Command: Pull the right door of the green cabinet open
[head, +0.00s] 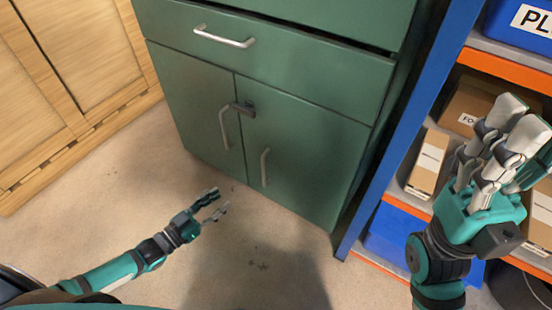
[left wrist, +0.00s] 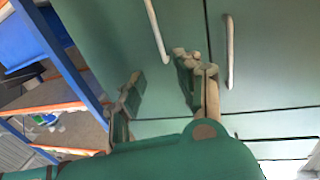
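The green cabinet (head: 300,65) has two lower doors, both shut. The right door (head: 308,150) has a slim upright metal handle (head: 264,167) near its left edge. The left door (head: 190,105) has its own handle (head: 224,128). My left gripper (head: 214,206) is open and empty, low in front of the doors, apart from both handles. In the left wrist view its fingers (left wrist: 160,90) are spread, and both handles show beyond them. My right gripper (head: 518,122) is raised at the right, fingers apart and empty.
A drawer with a handle (head: 224,36) is above the doors. A blue-and-orange shelf (head: 412,120) with boxes stands close to the cabinet's right side. A wooden cabinet (head: 75,70) is at the left. The floor (head: 120,190) before the doors is clear.

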